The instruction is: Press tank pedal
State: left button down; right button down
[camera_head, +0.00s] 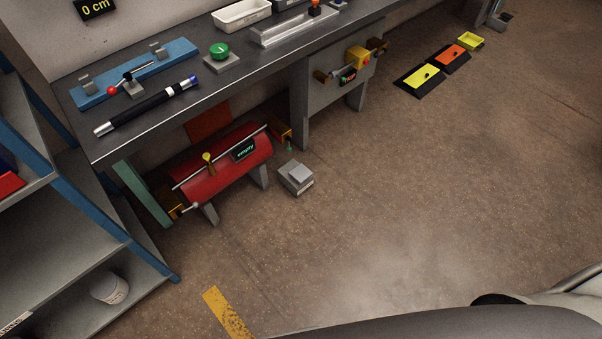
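A red tank (222,163) lies on its side on legs under the dark workbench. Its small display reads "empty". A yellow-topped valve or lever (208,160) stands on its top, and a thin pipe runs along it. A small grey box-like pedal (296,177) with a lighter top plate sits on the floor just right of the tank. Nothing touches the pedal. Neither gripper shows in the head view.
Blue-framed shelves (108,228) stand at left. Yellow and orange floor pedals (421,80) lie at upper right. Open floor (400,190) fills the middle.

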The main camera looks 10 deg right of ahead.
aim_at(300, 173)
jog(key=i+l, duration=0.2)
jog(key=i, duration=0.25)
jog(key=i+l+z, duration=0.1)
jog(key=i+l, duration=0.15)
jog(key=i, duration=0.25)
jog(key=i+l+z, duration=0.1)
jog(key=i, duration=0.4)
jog(key=l, duration=0.05)
